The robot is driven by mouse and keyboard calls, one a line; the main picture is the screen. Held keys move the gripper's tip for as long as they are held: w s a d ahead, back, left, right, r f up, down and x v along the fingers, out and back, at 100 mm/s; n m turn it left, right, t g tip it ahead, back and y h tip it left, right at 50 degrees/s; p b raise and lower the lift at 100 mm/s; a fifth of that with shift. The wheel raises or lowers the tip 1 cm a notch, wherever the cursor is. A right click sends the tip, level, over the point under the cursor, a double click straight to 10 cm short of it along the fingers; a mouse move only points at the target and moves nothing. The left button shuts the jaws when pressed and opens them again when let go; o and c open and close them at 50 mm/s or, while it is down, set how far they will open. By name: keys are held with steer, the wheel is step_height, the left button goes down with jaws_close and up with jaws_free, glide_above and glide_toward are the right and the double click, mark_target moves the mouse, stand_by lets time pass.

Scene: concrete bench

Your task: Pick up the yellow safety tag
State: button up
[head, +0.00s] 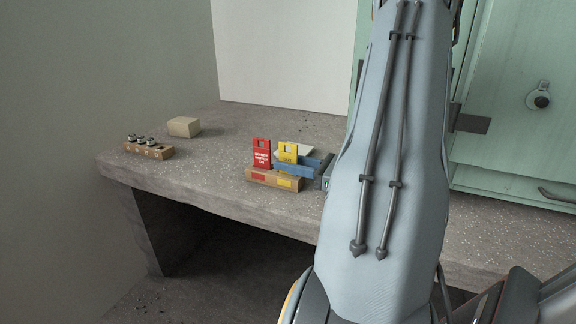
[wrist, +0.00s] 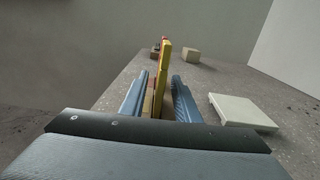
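The yellow safety tag (head: 288,152) stands upright in a wooden holder (head: 262,180) on the bench. A red tag (head: 261,153) with white lettering stands in the same holder, to its left. My gripper (head: 295,166) reaches in from the right at the yellow tag. In the wrist view the yellow tag (wrist: 164,72) shows edge-on between my two blue fingers (wrist: 158,95). The fingers are apart, with a gap visible on both sides of the tag. The tag's lower part is partly hidden by the fingers in the head view.
A pale flat block (wrist: 240,112) lies on the bench right of my gripper in the wrist view. A beige block (head: 184,127) and a small wooden rack (head: 149,151) with several metal-topped pieces stand at the left. A green cabinet (head: 510,110) stands behind at the right.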

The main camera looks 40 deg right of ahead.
jaws_close()
